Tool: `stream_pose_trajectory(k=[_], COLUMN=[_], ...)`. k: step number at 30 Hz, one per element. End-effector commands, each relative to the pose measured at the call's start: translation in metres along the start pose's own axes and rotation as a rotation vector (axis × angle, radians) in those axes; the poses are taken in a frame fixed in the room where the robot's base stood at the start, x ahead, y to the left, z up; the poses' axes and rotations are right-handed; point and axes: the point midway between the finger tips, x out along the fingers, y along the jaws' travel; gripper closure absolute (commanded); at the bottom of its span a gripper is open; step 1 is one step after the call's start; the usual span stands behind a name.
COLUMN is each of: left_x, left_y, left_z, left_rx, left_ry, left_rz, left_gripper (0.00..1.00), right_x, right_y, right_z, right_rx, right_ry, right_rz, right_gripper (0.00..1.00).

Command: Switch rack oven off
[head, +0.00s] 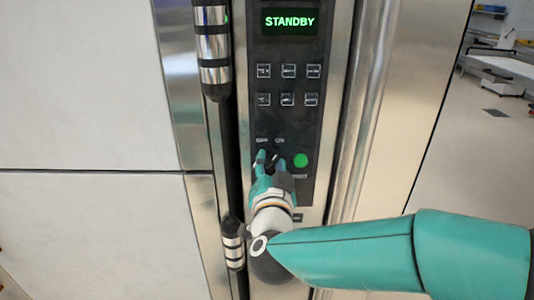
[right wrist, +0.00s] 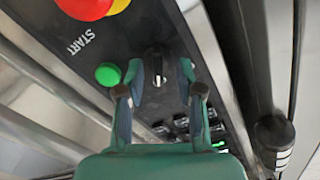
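The rack oven's dark control panel (head: 290,110) fills the middle of the head view. Its display (head: 290,21) reads STANDBY in green. A black rotary switch (right wrist: 155,62) shows in the right wrist view, between the fingers of my right gripper (right wrist: 162,72). The fingers are apart, with visible gaps to the switch on both sides. In the head view my right gripper (head: 267,160) is at the lower panel and partly hides the switch. A round green button (head: 300,160) is just right of it, and it also shows in the right wrist view (right wrist: 108,74). My left gripper is not in view.
Two rows of small square buttons (head: 288,85) sit above the gripper. A red knob on yellow (right wrist: 85,5) and a START label (right wrist: 82,42) are near in the right wrist view. Hinges (head: 212,50) stand left of the panel, a vertical metal bar (head: 365,110) right.

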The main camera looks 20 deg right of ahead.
Motion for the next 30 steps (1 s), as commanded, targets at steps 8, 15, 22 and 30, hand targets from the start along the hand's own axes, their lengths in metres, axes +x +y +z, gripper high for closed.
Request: stream_pose_trajectory(k=[8, 15, 22, 30], left_x=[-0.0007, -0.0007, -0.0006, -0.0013], left_y=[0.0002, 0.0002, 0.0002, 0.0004], left_z=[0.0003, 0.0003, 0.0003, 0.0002], left_rx=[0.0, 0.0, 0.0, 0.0], left_ry=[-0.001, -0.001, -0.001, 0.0], left_rz=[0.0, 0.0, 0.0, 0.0], left_gripper=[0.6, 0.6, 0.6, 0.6], right_x=[0.0062, 0.0065, 0.0066, 0.0071], right_y=[0.0079, 0.0088, 0.009, 0.009], right_z=[-0.0052, -0.0053, -0.0054, -0.0058], right_rx=[0.0, 0.0, 0.0, -0.006], right_ry=[0.008, 0.008, 0.008, 0.009], right_rz=[0.011, 0.013, 0.013, 0.014], right_gripper=[0.64, 0.7, 1.0, 1.0])
